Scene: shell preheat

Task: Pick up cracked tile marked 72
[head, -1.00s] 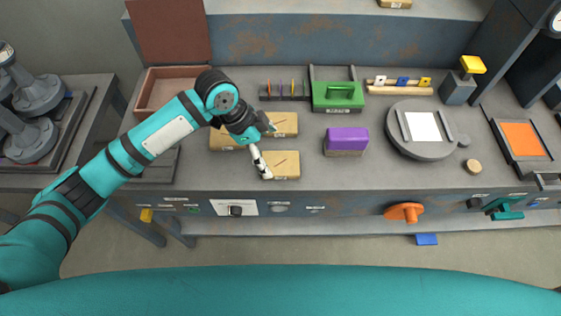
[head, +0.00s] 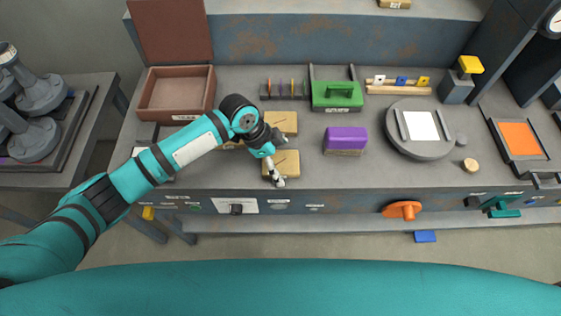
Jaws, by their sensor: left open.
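Several tan tiles with dark crack lines lie on the grey bench. The front tile (head: 289,168) is closest to the bench's front edge, and its label is too small to read. My left gripper (head: 282,161) is open, with one finger toward the back and a white-tipped finger at the front edge of this tile. I cannot tell whether the fingers touch it. A back tile (head: 286,122) lies behind, partly covered by my gripper. A third tile (head: 231,145) to the left is mostly hidden by my arm. I cannot read which tile is marked 72. My right gripper is not in view.
A purple block (head: 346,138) stands right of the tiles. An open brown box (head: 150,97) is at back left. A round plate (head: 420,147) with a white square is farther right.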

